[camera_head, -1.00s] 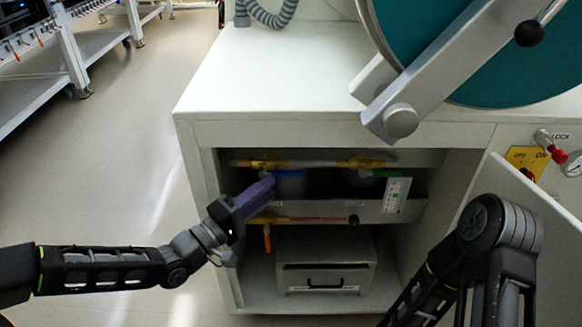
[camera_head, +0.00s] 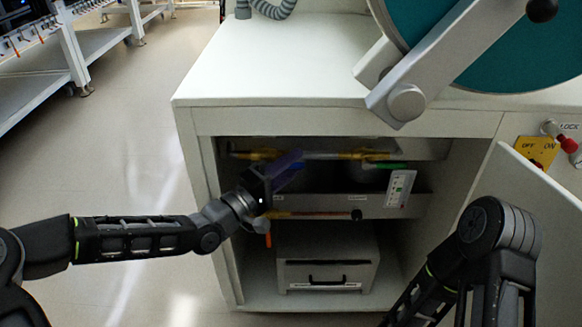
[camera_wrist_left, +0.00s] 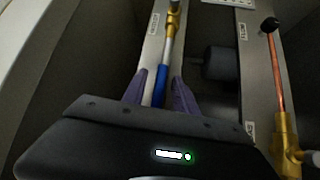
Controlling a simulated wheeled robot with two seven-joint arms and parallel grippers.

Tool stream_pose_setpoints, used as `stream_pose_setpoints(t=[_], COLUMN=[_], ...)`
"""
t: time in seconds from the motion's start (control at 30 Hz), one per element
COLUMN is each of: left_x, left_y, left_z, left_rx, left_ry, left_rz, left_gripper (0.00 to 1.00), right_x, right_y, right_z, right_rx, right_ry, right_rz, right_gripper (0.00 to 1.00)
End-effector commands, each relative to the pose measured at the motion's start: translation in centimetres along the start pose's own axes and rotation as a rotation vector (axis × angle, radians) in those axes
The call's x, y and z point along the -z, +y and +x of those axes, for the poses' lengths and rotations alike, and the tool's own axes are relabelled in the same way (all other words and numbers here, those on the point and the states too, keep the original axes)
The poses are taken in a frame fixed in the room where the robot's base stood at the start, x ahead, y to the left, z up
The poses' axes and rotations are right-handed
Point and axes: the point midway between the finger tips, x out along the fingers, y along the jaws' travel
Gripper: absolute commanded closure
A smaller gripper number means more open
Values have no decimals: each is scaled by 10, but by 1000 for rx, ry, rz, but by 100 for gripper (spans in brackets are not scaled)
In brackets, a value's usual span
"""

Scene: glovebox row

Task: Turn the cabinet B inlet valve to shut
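A valve with a blue lever (camera_wrist_left: 161,86) shows in the left wrist view, with a silver stem running to a brass body (camera_wrist_left: 173,20). My left gripper (camera_head: 292,164) reaches into the open cabinet bay; its purple fingers (camera_wrist_left: 160,78) stand on either side of the blue lever, with what look like gaps. In the head view the gripper hides that lever. A green-handled valve (camera_head: 390,166) sits farther right on the same pipe (camera_head: 322,156). Labels are too small to read, so I cannot tell which is the inlet valve. My right gripper is out of view.
Below is a red rod (camera_head: 318,214) with a black knob (camera_head: 356,215), and an orange handle (camera_head: 268,240). A grey drawer box (camera_head: 325,270) stands on the bay floor. An open door (camera_head: 540,200) is at right, and the white countertop (camera_head: 280,65) lies above.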

Motion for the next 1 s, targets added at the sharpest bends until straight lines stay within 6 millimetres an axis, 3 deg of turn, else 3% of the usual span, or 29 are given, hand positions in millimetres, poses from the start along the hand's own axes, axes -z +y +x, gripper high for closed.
stream_pose_setpoints(t=[0.17,0.6,1.0], left_x=[0,0,0], left_y=[0,0,0], left_z=[0,0,0], left_rx=[0,0,0], left_ry=[0,0,0], left_rz=[0,0,0], left_gripper=[66,100,100], right_x=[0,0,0], right_y=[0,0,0], right_z=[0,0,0], right_rx=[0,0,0], right_ry=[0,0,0], right_rz=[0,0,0], right_gripper=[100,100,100])
